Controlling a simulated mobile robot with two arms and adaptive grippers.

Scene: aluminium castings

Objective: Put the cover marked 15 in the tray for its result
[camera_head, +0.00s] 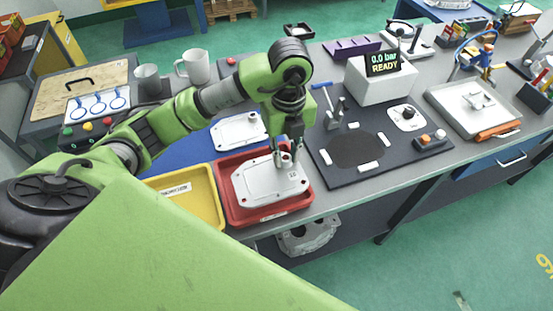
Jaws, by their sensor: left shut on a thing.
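A silvery cast cover (262,186) is in or just over the red tray (226,203); I cannot tell whether it touches the tray floor. My left gripper (286,158) points down and is shut on this cover near its right side. The small mark on the cover is too small to read. Another light cover (238,132) lies on the blue mat (203,146) behind the red tray. A yellow tray (205,205) with a white label stands left of the red one, partly hidden by my arm. My right gripper is not in view.
A test station with a dark plate (325,165) stands to the right; its display (383,64) reads 0.0 bar READY. A blue-handled tool (329,100) stands upright there. Mugs (193,66) are behind my arm. A casting (308,236) lies on the shelf below.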

